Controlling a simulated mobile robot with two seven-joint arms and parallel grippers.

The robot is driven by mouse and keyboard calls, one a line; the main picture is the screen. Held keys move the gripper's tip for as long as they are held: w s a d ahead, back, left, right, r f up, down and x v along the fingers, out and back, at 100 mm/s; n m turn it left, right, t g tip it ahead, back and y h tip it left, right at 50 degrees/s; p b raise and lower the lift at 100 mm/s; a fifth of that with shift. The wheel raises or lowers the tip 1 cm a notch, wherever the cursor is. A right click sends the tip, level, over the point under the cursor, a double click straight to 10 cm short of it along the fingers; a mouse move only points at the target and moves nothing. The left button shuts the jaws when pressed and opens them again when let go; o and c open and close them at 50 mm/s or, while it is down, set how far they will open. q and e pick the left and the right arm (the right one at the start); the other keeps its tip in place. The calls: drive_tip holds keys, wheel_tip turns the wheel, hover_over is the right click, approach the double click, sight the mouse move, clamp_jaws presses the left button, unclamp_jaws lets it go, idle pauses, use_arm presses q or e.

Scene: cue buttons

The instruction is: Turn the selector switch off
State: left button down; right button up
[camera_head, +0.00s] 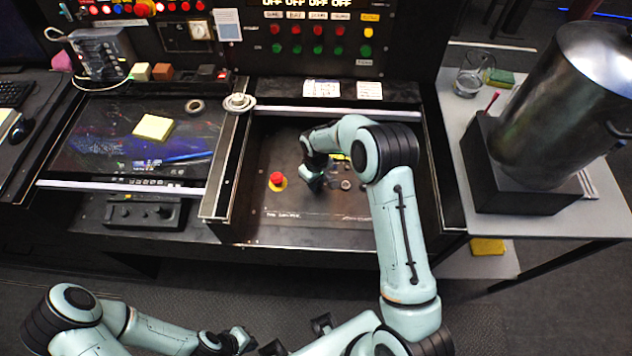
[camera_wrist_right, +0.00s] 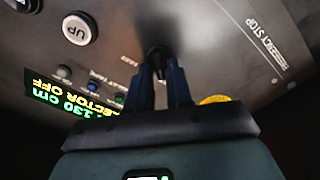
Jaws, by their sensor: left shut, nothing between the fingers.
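The selector switch (camera_wrist_right: 157,55) is a small dark knob on the grey panel in the right wrist view. My right gripper (camera_wrist_right: 160,74) has its two narrow dark fingertips at the knob, a small gap between them; I cannot tell whether they grip it. In the head view my right gripper (camera_head: 311,181) reaches down into the recessed panel (camera_head: 300,215), and the switch is hidden there. The green display (camera_wrist_right: 62,103), upside down in the wrist view, reads 130 cm and a partly cut-off "SELECTOR OFF". My left gripper (camera_head: 246,341) is shut and empty, low in front of the desk.
A red emergency stop (camera_head: 277,180) on a yellow base sits left of my right gripper. A white UP button (camera_wrist_right: 80,28) and small buttons lie near the display. The recess has raised side walls. A metal urn (camera_head: 560,110) stands on the right table.

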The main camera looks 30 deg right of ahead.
drive_tip(key=shift+o, duration=0.6)
wheel_tip(320, 180, up, 13)
drive_tip(key=shift+r, duration=0.2)
idle(0.5)
